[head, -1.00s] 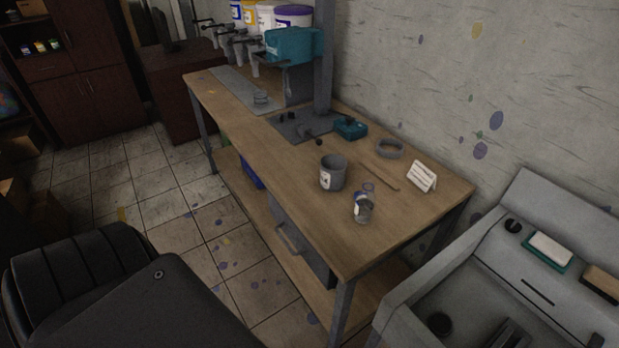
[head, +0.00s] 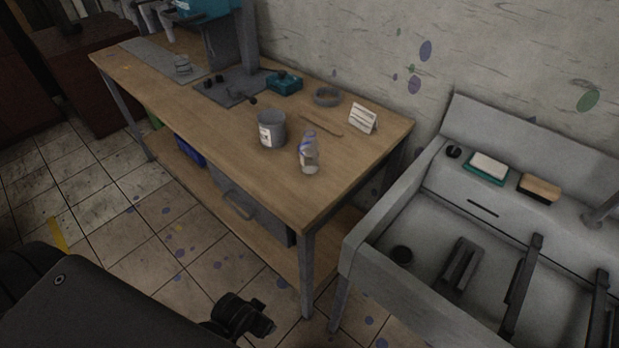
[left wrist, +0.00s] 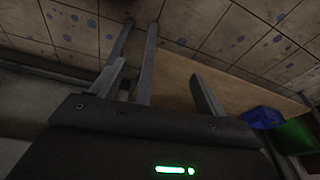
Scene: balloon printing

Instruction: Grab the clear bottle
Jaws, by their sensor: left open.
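The clear bottle (head: 309,157), with blue on its upper part, stands upright on the wooden workbench (head: 290,205) near its front right corner. It stands just right of a grey can (head: 272,131) with a white label, and nothing grips it. In the left wrist view my left gripper (left wrist: 163,84) has its two fingers apart with nothing between them. The bottle does not show in that view. A dark part of my own body shows low in the head view, well below and left of the bottle. My right gripper is not in view.
A thin stick (head: 321,125), a grey ring (head: 327,96), a white card stand (head: 362,118) and a teal box (head: 285,83) lie behind the bottle. A grey sink (head: 425,225) stands to the right. The bench's front right corner is clear.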

